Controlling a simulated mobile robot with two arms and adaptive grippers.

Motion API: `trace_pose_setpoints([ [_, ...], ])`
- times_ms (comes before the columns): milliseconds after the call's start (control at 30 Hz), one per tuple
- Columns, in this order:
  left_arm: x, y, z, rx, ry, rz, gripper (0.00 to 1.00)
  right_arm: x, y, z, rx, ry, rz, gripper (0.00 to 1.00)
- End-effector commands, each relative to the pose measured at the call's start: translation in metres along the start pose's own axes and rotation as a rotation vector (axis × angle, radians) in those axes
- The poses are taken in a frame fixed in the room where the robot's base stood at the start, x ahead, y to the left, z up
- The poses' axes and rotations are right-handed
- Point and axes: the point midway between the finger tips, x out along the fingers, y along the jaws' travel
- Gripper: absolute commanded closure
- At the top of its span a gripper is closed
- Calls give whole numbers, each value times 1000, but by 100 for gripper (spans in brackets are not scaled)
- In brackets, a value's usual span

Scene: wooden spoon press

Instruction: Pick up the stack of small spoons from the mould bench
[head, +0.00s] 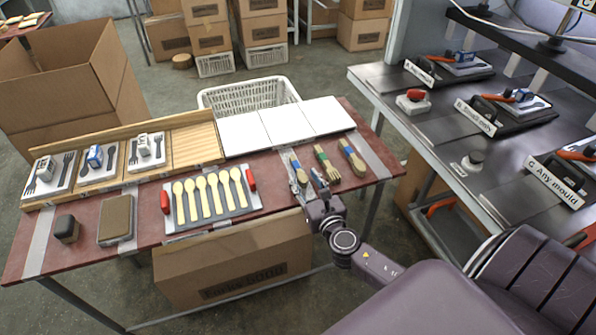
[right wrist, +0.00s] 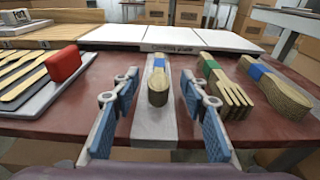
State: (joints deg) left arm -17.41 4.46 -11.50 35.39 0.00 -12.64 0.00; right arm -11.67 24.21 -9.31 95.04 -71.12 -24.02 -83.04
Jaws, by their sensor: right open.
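On the red-topped bench (head: 280,170), a narrow stack of wooden spoons with a blue band (head: 298,172) lies near the front edge, on a pale strip. It also shows in the right wrist view (right wrist: 158,86), bowl end towards me. My right gripper (head: 306,183) is at this stack. In the right wrist view its two blue-padded fingers (right wrist: 158,100) are spread, one on each side of the stack, with gaps visible. Nothing is held. My left gripper is not in view.
A green-banded fork stack (right wrist: 226,88) and a wider blue-banded stack (right wrist: 274,88) lie close on the right. A mould plate (head: 212,216) with several spoons and red handles is left. White panels (head: 290,123) lie behind. A metal bench (head: 455,140) stands at right.

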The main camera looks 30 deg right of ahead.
Motion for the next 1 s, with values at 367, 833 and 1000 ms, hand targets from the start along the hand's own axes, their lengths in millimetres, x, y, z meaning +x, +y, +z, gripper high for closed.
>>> trace_pose_setpoints([
  [367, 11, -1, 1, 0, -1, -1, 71, 48, 2, 0, 1, -1, 0, 60],
  [833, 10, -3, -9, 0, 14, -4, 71, 51, 2, 1, 0, 0, 1, 79],
  [1000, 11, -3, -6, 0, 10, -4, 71, 51, 2, 1, 0, 0, 1, 98],
])
